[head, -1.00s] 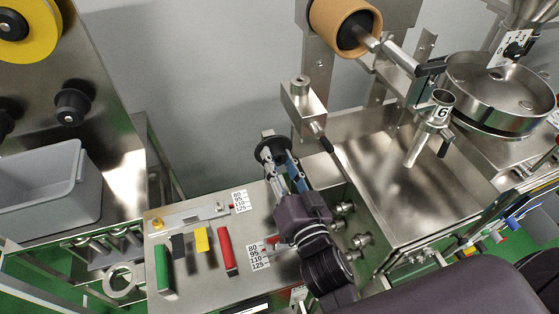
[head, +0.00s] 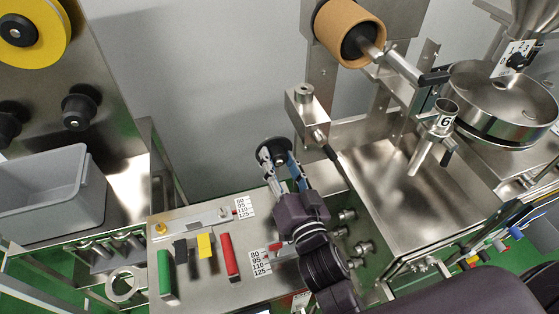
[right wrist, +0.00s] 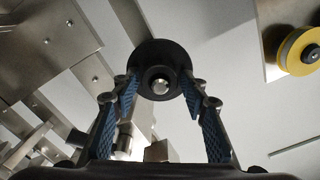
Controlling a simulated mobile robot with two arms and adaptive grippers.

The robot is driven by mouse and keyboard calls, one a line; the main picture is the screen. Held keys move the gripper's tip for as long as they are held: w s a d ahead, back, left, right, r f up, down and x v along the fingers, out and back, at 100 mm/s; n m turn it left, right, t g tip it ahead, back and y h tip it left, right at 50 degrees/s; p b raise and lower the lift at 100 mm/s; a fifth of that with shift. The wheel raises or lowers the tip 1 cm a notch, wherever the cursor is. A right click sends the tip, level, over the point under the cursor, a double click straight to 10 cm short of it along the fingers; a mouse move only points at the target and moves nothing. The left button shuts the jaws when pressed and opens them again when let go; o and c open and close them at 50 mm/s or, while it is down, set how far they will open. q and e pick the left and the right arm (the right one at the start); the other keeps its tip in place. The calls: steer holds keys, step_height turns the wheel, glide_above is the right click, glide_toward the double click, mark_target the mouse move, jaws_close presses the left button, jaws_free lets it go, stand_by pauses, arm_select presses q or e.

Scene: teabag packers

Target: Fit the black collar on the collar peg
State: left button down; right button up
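The black collar (head: 274,152) is a dark ring held up in front of the grey wall, beyond the table's back edge. My right gripper (head: 280,168) is shut on it, with one blue-padded finger at each side. In the right wrist view the collar (right wrist: 146,55) is seen face on between the fingertips (right wrist: 160,88). A round silver end shows in its hole; I cannot tell whether it is a peg inside the collar or metal behind it. I cannot single out the collar peg for sure. My left gripper is not in view.
A metal block (head: 308,112) with a dark-tipped rod stands just right of the collar. A brown roll (head: 350,32) is above it. Coloured bars, including a red one (head: 229,256), stand on the table. A grey bin (head: 52,195) and black knobs (head: 80,107) are at left.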

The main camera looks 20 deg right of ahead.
steer(key=shift+o, duration=0.8)
steer(key=shift+r, duration=0.25)
step_height(320, 180, up, 10)
steer(key=shift+f, duration=0.25)
